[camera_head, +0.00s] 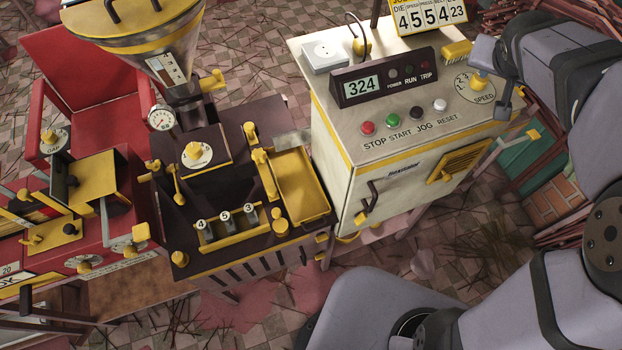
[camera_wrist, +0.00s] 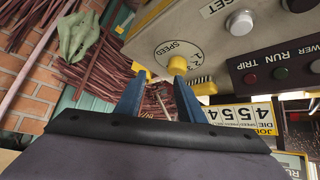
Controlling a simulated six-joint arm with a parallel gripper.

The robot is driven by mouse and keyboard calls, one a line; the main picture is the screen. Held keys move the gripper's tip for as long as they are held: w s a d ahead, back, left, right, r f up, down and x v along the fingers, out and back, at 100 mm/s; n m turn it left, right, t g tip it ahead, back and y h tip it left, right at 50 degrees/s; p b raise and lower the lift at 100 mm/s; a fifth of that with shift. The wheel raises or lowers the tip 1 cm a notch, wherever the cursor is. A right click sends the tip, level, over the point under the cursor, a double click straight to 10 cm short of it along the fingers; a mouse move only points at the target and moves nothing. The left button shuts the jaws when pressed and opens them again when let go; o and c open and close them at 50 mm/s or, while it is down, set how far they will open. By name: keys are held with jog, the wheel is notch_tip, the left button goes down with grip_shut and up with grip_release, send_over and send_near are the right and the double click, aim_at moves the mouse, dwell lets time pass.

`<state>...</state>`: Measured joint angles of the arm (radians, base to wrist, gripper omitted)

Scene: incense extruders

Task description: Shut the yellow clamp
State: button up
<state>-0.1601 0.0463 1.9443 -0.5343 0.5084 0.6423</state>
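I cannot tell for certain which part is the yellow clamp. A yellow lever-like fitting (camera_head: 265,172) stands on the dark extruder top, left of the yellow tray, and a second yellow handle (camera_head: 176,183) stands left of the dial plate. Whether either is open or shut is unclear. My gripper (camera_head: 495,80) is at the upper right, by the yellow SPEED knob (camera_head: 480,82) of the cream cabinet and far from the extruder. In the wrist view, my gripper (camera_wrist: 163,78) has its two blue fingers apart with nothing held, and the SPEED knob (camera_wrist: 177,64) shows beyond them.
The cream control cabinet (camera_head: 345,190) has a display box (camera_head: 384,77) and several buttons. The dark extruder (camera_head: 215,270) carries a tall hopper (camera_head: 150,35). A red machine (camera_head: 75,225) stands at far left. A narrow floor gap separates extruder and cabinet.

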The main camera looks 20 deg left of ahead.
jog(key=a+r+y, duration=0.1)
jog(key=a, duration=0.5)
jog(key=a+r+n+y+p, duration=0.1)
jog(key=a, duration=0.5)
jog(key=a+r+n+y+p, duration=0.1)
jog(key=a, duration=0.5)
jog(key=s+a+r+n+y+p, duration=0.1)
jog(key=s+a+n+y, duration=0.3)
jog(key=a, duration=1)
jog(key=n+g+h, duration=0.5)
jog(key=n+g, duration=0.2)
jog(key=g, duration=0.1)
send_over(272, 189)
notch_tip(272, 189, down, 16)
jog(key=shift+w+a+r, duration=0.1)
jog(key=shift+s, duration=0.25)
jog(key=shift+w+f+p, duration=0.1)
jog(key=shift+f+p, duration=0.7)
jog(key=shift+f, duration=2.9)
jog(key=shift+c, duration=0.3)
